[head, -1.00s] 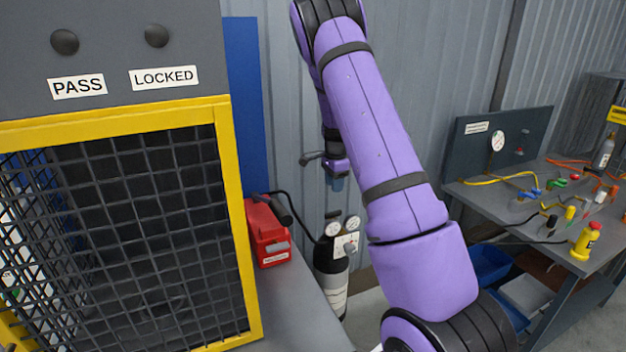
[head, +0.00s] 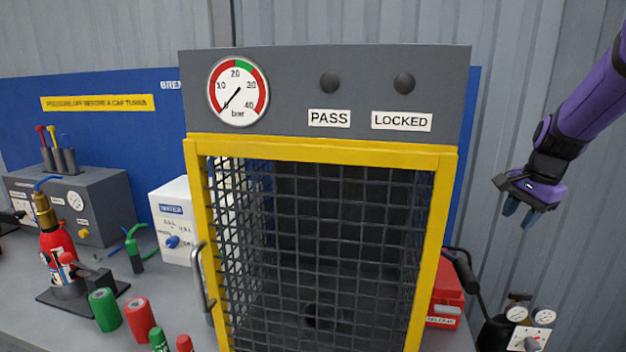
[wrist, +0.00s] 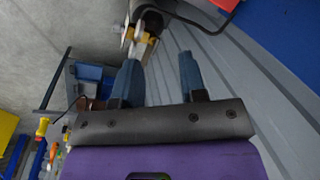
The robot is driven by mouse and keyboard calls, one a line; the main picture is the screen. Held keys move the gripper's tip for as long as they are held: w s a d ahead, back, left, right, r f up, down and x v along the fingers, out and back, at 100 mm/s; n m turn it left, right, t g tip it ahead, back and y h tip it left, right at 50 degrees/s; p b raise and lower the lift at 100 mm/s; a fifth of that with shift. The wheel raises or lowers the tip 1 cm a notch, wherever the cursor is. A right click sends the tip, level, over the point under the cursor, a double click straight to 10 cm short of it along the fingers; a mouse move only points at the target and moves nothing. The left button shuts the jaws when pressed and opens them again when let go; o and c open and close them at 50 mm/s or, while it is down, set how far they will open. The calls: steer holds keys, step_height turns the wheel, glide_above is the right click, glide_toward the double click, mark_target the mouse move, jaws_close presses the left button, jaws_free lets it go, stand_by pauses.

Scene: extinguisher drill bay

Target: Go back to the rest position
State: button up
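My gripper (head: 521,216) hangs at the upper right in the head view, in front of the grey corrugated wall and right of the caged cabinet. Its two blue fingers point down and stand apart with nothing between them. The wrist view also shows my gripper (wrist: 158,80) open and empty, with a clear gap between the fingers. It touches nothing that I can see.
The cabinet with a yellow-framed mesh door (head: 318,150) stands in the middle, door shut. A red box (head: 445,290) and a gauged cylinder (head: 516,335) are at its right. A red extinguisher (head: 58,245) and several coloured cylinders stand on the left bench.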

steer(key=s+a+r+n+t, duration=0.1)
steer(key=s+a+r+n, duration=0.6)
steer(key=s+a+r, duration=0.4)
steer(key=s+a+n+t, duration=0.1)
steer(key=s+a+n, duration=0.1)
steer(key=s, duration=0.6)
steer(key=s+a+f+n+t+h, duration=0.1)
steer(key=s+a+n, duration=0.2)
steer(key=s, duration=0.4)
steer(key=shift+s+n, duration=0.35)
steer(key=shift+n, duration=0.55)
